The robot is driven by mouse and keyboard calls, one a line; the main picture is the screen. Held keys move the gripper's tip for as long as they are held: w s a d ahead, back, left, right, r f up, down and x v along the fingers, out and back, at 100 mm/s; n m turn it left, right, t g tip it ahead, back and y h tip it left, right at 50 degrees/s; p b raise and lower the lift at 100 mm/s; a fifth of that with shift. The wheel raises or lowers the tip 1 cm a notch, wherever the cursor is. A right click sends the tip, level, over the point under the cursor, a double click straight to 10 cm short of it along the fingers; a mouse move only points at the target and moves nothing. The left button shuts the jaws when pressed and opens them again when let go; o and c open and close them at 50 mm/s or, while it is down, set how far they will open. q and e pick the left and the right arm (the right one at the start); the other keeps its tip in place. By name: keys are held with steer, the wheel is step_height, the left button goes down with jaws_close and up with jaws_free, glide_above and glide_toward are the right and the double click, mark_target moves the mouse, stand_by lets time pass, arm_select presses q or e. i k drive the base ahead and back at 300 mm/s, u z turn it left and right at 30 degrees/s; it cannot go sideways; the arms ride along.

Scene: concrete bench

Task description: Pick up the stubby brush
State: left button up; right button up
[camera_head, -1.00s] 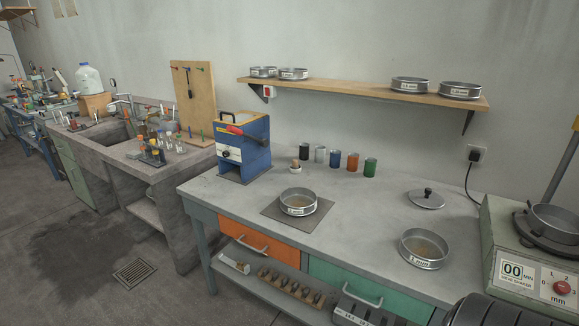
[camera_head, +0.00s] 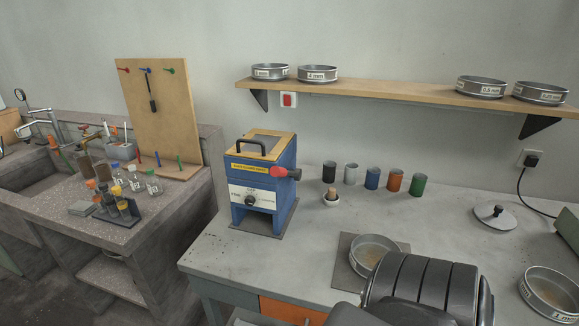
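A small squat item with a brown top and a whitish lower part (camera_head: 331,197) stands on the grey bench (camera_head: 280,262), in front of the coloured cups. It may be the stubby brush, but it is too small to tell. A dark, long item (camera_head: 151,97) hangs from a blue peg on the wooden pegboard (camera_head: 185,110) at the left; whether it is a brush is also unclear. A black, ribbed part of my own arm fills the lower right, in front of the bench. No fingertips of either gripper show.
A blue machine with a red knob (camera_head: 262,190) stands left of the small item. Several coloured cups (camera_head: 372,178) line the back. A sieve (camera_head: 368,252) is partly hidden by my arm. A lid (camera_head: 495,216) and another sieve (camera_head: 552,292) lie to the right. A shelf (camera_head: 400,92) hangs above.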

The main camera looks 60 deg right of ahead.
mark_target(331, 197)
steer(key=i, duration=1.1)
steer(key=z, duration=3.6)
